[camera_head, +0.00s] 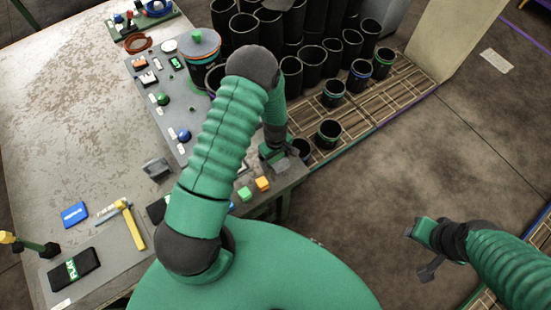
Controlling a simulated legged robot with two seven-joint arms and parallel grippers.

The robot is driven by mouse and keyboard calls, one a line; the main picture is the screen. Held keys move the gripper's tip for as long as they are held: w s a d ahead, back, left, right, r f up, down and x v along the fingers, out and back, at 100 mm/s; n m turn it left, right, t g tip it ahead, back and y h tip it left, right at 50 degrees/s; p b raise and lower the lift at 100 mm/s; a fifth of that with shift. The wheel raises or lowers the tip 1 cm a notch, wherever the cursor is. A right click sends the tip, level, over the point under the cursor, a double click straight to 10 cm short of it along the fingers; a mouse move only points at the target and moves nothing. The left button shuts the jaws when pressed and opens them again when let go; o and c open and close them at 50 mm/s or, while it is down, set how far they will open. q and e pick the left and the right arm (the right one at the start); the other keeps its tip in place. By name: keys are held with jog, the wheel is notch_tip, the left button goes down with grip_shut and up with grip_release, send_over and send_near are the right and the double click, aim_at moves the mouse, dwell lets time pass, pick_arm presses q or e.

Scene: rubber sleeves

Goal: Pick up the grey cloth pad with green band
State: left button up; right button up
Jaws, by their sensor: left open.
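A dark grey, flat pad with a green lettered band (75,270) lies on the grey mat at the lower left of the table. It best fits the grey cloth pad; its material is not clear. My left gripper (273,158) is open at the table's right edge, pointing down, well to the right of the pad. Its fingertips are small and partly hidden, and I see nothing held in it. My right gripper (425,250) is over the floor at the lower right, far from the pad. Its jaw state is unclear.
A hammer with a yellow handle (133,226) and a blue box (75,214) lie near the pad. Coloured blocks (262,184) sit near the table's edge. Several black cups (329,134) stand on a wooden rack at the back.

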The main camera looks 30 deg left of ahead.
aim_at(277, 159)
pick_arm(q)
jog(key=shift+w+d+f, duration=0.1)
jog(key=shift+w+d, duration=0.05)
jog(key=shift+w, duration=0.05)
jog(key=shift+c, duration=1.3)
jog(key=shift+s+d, duration=0.1)
jog(key=shift+d, duration=0.05)
jog(key=c, duration=1.2)
pick_arm(e)
jog(key=shift+w+d, duration=0.1)
jog(key=shift+d, duration=0.1)
jog(key=shift+f, duration=0.1)
pick_arm(q)
notch_tip(277, 159, up, 10)
jog(key=shift+r+b, duration=0.15)
jog(key=shift+b, duration=0.65)
pick_arm(e)
jog(key=shift+f, duration=0.7)
